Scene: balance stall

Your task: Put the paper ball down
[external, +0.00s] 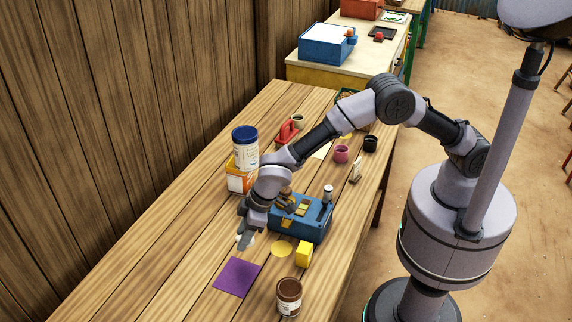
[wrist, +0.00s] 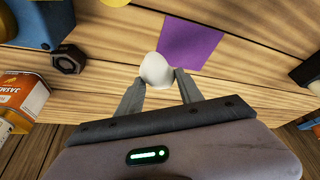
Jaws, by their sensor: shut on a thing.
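My gripper (wrist: 160,84) is shut on the white paper ball (wrist: 156,69), which shows between its fingertips in the wrist view. In the external view my gripper (external: 246,240) is low over the wooden table, left of the blue box, and the ball (external: 240,238) is mostly hidden behind the fingers. I cannot tell whether the ball touches the table. A flat purple square (external: 237,277) lies on the table close by, nearer the camera. It also shows in the wrist view (wrist: 190,42), just beyond the ball.
A blue scale-like box (external: 300,222) stands right of my gripper. A yellow cube (external: 304,253), a yellow disc (external: 281,248) and a brown jar (external: 289,297) are near it. The table's front left is bare.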

